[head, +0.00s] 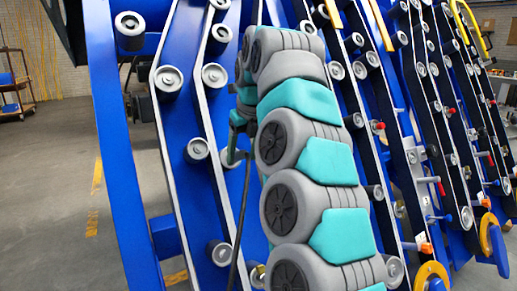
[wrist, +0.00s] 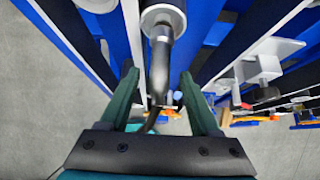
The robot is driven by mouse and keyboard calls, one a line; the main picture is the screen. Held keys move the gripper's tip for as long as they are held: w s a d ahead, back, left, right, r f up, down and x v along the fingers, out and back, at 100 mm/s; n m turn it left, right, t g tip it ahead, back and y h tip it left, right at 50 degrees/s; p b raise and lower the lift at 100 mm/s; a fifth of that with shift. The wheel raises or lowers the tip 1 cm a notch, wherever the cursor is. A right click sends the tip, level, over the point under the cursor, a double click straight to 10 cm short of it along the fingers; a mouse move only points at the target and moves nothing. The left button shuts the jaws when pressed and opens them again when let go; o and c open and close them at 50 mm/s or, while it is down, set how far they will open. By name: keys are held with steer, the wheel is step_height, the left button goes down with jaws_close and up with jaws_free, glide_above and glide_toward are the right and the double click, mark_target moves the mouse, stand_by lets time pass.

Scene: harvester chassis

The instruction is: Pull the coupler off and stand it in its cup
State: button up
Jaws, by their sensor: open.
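The coupler (wrist: 161,58) is a dark grey cylinder in the wrist view, seated on a light grey round fitting (wrist: 163,17) on the blue chassis. A black hose (wrist: 157,98) trails from its near end. My gripper (wrist: 158,78) is open, with one green finger on each side of the coupler and hose and a visible gap on both sides. In the head view my gripper (head: 239,122) is mostly hidden behind my grey and teal arm, and the hose (head: 240,215) hangs below it. I cannot make out the cup in either view.
Blue chassis plates (head: 122,150) with belts and grey rollers (head: 168,78) stand close around my arm. A pale bracket (wrist: 262,62) juts out to the right of my gripper. Open grey floor lies at the left, with a shelf cart (head: 14,88) far back.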

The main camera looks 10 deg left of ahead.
steer(key=shift+w+a+f, duration=0.1)
steer(key=shift+f, duration=0.15)
jaws_close()
stand_by(0.5)
